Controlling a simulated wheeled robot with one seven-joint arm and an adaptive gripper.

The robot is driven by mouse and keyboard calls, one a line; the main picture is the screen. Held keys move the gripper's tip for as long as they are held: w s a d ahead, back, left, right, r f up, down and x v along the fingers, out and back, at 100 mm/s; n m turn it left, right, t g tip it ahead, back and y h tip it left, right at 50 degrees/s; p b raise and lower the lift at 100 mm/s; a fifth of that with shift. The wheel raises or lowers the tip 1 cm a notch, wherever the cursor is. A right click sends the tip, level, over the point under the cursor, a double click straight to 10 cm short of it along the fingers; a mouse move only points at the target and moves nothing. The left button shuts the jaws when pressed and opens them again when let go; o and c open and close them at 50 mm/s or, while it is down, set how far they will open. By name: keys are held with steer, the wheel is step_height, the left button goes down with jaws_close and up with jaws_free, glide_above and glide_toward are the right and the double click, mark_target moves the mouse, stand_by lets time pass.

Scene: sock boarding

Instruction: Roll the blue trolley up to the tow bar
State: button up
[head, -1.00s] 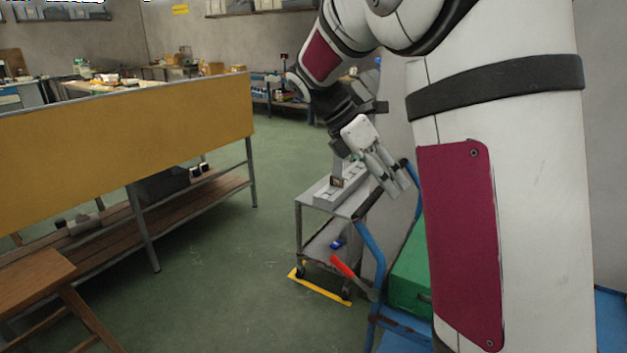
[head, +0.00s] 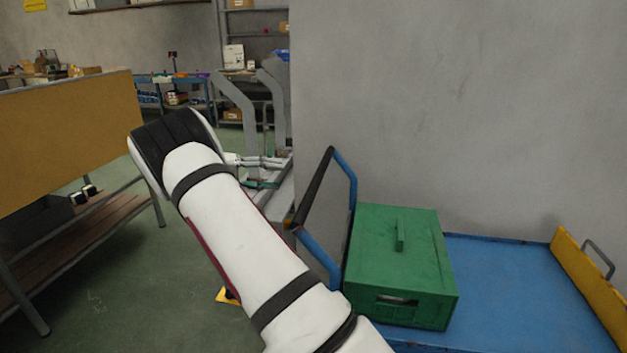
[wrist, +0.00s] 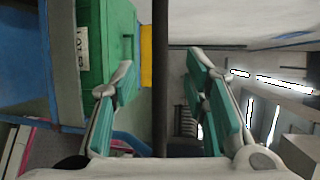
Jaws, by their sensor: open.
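The blue trolley (head: 505,275) stands along the grey wall at the right, with a green box (head: 400,255) on its deck. Its push handle is a blue tube frame with a black grip bar (head: 314,188), at the trolley's left end. My gripper (head: 262,172) is open just left of this bar in the head view. In the wrist view my gripper (wrist: 160,80) has its teal-padded fingers apart, with the dark bar (wrist: 160,40) running between them. Neither finger visibly touches it. I cannot pick out the tow bar; my arm hides part of the floor.
A workbench with a yellow-brown panel (head: 60,140) stands at the left. The trolley's far end has a yellow board (head: 590,285). Shelves and a blue cart stand at the back. Green floor is open between bench and trolley.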

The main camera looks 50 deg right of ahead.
mark_target(318, 179)
steer(key=b+x, duration=0.1)
steer(key=x, duration=1.1)
steer(key=shift+s+d+f, duration=0.1)
steer(key=shift+s+d, duration=0.05)
jaws_close()
